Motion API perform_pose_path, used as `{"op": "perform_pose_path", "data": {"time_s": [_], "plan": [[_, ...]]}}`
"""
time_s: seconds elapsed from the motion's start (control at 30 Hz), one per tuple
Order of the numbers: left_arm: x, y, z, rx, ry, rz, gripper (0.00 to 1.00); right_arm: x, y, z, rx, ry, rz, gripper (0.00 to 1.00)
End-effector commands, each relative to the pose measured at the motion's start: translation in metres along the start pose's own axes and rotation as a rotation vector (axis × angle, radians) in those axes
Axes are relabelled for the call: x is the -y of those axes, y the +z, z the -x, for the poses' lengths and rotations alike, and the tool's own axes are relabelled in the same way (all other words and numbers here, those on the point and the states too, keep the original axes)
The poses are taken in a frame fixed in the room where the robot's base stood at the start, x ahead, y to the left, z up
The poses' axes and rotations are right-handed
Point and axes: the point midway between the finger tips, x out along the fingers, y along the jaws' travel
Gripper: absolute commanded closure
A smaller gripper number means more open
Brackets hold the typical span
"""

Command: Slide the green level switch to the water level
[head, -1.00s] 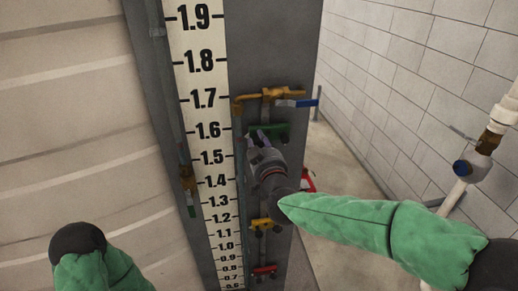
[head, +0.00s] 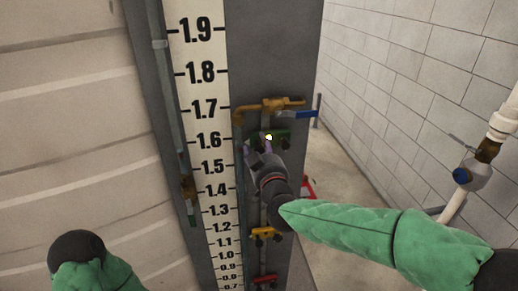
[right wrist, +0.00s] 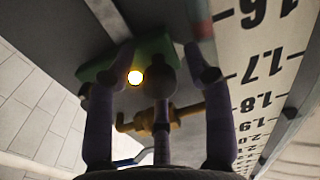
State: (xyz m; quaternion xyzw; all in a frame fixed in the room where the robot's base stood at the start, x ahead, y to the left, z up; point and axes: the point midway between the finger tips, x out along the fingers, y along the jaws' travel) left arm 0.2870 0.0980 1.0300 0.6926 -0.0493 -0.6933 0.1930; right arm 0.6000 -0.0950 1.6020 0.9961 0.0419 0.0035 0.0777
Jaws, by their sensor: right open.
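The green level switch (head: 284,134) sits on the vertical rail right of the scale, near the 1.6 mark. A bright yellow-white spot shows on it. In the right wrist view the green switch (right wrist: 157,47) lies between and beyond my open fingers. My right gripper (head: 258,144) is at the switch from below, its fingers apart; contact is unclear. It also shows in the right wrist view (right wrist: 157,68). The white scale (head: 205,150) runs down the grey panel. I cannot make out the water level. My left gripper is out of view.
A brass valve with a blue handle (head: 297,114) is above the switch. A yellow marker (head: 264,232) and a red marker (head: 264,279) are lower on the rail. A white pipe (head: 500,120) stands at the right by the brick wall.

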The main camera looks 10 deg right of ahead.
Motion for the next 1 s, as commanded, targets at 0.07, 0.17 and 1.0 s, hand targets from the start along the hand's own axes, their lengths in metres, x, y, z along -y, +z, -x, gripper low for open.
{"op": "perform_pose_path", "data": {"time_s": [0.07, 0.17, 1.0], "plan": [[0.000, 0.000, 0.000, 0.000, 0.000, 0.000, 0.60, 0.000, 0.000, 0.004, -0.001, 0.000, 0.000, 0.48], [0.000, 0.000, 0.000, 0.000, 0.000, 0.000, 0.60, 0.000, -0.001, 0.013, -0.002, 0.000, -0.001, 0.48], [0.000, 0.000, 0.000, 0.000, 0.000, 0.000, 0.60, 0.000, 0.000, 0.119, 0.000, 0.000, 0.000, 0.48]]}}
